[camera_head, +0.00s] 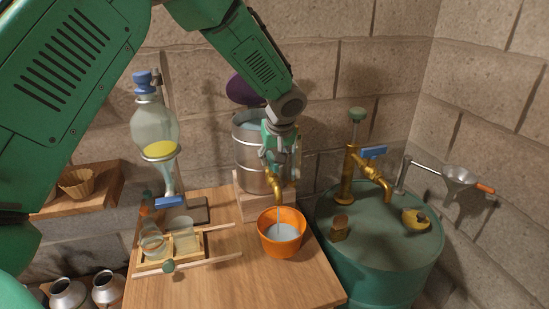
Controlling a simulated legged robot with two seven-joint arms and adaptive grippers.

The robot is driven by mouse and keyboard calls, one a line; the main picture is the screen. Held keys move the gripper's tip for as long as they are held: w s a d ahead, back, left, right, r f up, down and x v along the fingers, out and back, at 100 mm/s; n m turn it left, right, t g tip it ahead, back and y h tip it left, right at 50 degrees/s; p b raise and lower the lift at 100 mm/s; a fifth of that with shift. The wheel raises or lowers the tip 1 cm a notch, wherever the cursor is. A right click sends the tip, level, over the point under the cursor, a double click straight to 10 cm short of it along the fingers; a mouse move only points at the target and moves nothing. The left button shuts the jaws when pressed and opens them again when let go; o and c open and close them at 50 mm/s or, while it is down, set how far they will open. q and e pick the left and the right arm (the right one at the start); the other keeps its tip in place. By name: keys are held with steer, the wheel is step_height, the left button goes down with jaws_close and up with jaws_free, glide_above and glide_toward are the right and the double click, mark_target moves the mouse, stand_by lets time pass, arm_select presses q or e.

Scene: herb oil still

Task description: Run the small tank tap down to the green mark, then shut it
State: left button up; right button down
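The small metal tank (249,150) stands on a wooden block at the back of the table, open at the top with liquid inside. Its brass tap (277,186) points down at the front, and a thin stream seems to run from it into the orange bucket (269,246). The bucket holds some pale liquid. My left gripper (277,163) points down at the tap, in front of the tank. It hides the tap's handle, and I cannot tell whether its fingers are closed on it. I cannot make out the green mark. My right gripper is out of view.
A glass separating funnel (155,128) with yellow liquid stands left, behind a wooden rack (158,267) with glass jars. The table front (225,290) is clear.

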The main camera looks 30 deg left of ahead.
arm_select(q)
steer(key=shift+a, duration=0.15)
jaws_close()
steer(key=shift+a, duration=0.1)
